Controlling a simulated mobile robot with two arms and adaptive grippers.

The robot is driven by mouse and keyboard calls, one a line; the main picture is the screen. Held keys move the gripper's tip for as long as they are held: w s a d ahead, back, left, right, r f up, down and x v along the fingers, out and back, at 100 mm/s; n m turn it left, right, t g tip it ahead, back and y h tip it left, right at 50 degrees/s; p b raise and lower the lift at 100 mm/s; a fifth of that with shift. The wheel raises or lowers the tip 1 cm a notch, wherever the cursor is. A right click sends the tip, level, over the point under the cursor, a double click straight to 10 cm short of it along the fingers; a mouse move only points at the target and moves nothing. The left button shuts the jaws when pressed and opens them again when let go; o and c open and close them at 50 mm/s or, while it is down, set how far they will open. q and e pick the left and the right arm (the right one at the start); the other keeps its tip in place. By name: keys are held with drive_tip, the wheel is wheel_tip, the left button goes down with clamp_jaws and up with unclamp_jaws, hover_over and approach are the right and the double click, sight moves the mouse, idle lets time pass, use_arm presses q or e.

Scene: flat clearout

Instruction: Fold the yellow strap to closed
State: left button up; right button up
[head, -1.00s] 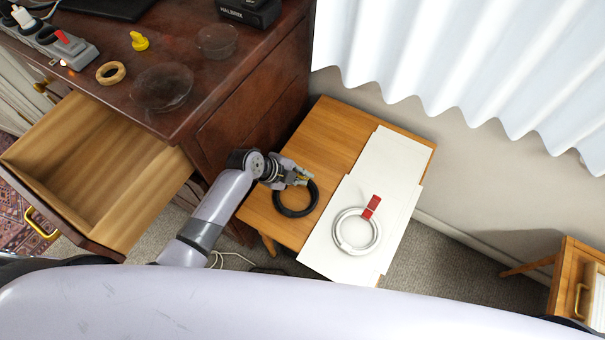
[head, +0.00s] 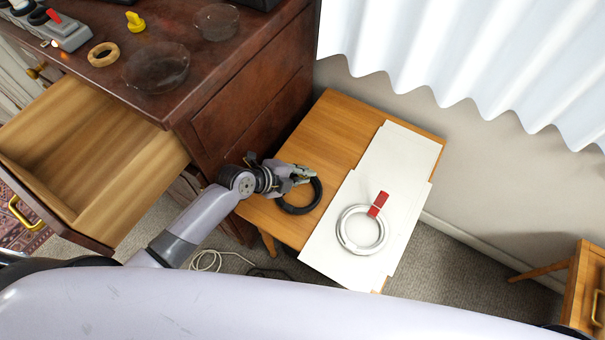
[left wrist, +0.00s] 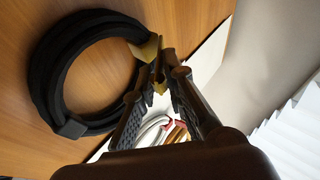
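A black cable coil (head: 300,208) lies on the wooden side table, partly hidden by my left gripper (head: 302,174). It is large in the left wrist view (left wrist: 42,75). The yellow strap (left wrist: 148,48) sits at the coil's edge and sticks out from it, unfolded. My left gripper's fingertips (left wrist: 161,75) are close together at the strap's outer end, with a bit of yellow showing between them. I cannot tell whether they press on it. My right gripper is not in view.
A white coil (head: 347,232) with a raised red strap (head: 378,204) lies on white sheets (head: 402,150) on the side table (head: 335,125). An open drawer (head: 130,205) and the dark dresser (head: 225,75) stand to the left. The wall and curtain (head: 470,60) are behind.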

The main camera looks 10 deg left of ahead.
use_arm(q)
drive_tip(key=o, duration=0.5)
drive_tip(key=shift+f, duration=0.15)
drive_tip(key=shift+a, duration=0.1)
drive_tip(key=v, duration=1.2)
